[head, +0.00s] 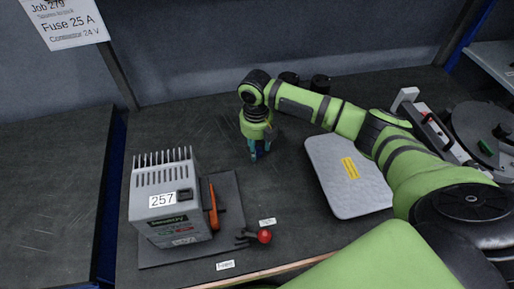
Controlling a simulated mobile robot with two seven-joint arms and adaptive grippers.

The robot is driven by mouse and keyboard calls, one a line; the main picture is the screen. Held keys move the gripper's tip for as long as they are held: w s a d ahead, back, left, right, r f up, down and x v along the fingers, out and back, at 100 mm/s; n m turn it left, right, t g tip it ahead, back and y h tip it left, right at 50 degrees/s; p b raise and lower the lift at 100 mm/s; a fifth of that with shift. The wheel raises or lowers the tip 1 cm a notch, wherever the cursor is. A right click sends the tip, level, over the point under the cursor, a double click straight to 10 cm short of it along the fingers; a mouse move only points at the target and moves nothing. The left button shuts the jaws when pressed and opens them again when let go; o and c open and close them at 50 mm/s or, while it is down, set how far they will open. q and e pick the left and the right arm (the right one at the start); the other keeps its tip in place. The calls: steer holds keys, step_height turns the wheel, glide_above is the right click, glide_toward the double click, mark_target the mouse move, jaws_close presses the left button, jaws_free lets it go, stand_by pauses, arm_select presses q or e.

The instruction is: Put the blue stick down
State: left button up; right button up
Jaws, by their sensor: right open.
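My right gripper (257,143) points down over the middle of the dark bench, left of the pale grey plate. Its jaws are open. A small blue piece (254,153) shows at the fingertips, close to the bench top. It may be the blue stick, but it is too small and too covered by the fingers to be sure. I cannot tell whether it touches the bench. My left gripper is out of view.
A grey vented box (166,205) marked 257 stands on a dark mat (233,188) beside an orange-handled tool (213,208). A red-knobbed part (264,236) lies near the front edge. The grey plate (345,190) lies right. Bench around the gripper is clear.

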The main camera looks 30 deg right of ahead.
step_height(320, 180, up, 12)
steer(key=shift+f, duration=0.25)
stand_by(0.4)
